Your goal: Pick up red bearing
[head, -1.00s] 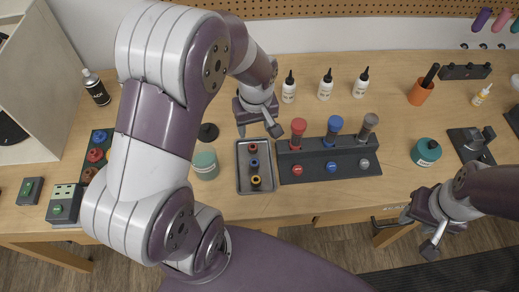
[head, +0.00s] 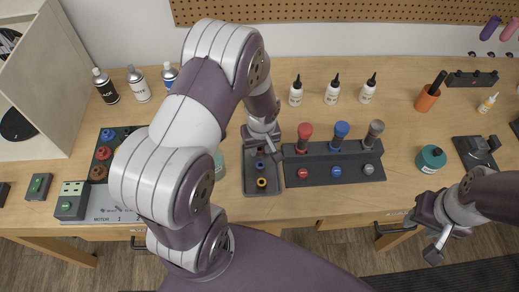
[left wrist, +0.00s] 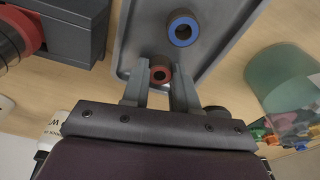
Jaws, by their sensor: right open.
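The red bearing (left wrist: 160,70), a small red ring with a dark bore, sits in the grey tray (left wrist: 130,40). In the left wrist view it lies between the fingertips of my left gripper (left wrist: 160,80). The fingers stand apart on either side of it; I cannot tell whether they touch it. In the head view my left gripper (head: 268,150) is over the far end of the tray (head: 248,185) and hides the red bearing. My right gripper (head: 422,240) is open and empty, in front of the table's right side.
A blue bearing (head: 260,165) and a yellow bearing (head: 261,183) share the tray. A dark stand (head: 335,165) with red, blue and grey-handled tools is right beside it. A greenish jar (head: 219,165) is close on the left. White bottles (head: 332,90) stand behind.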

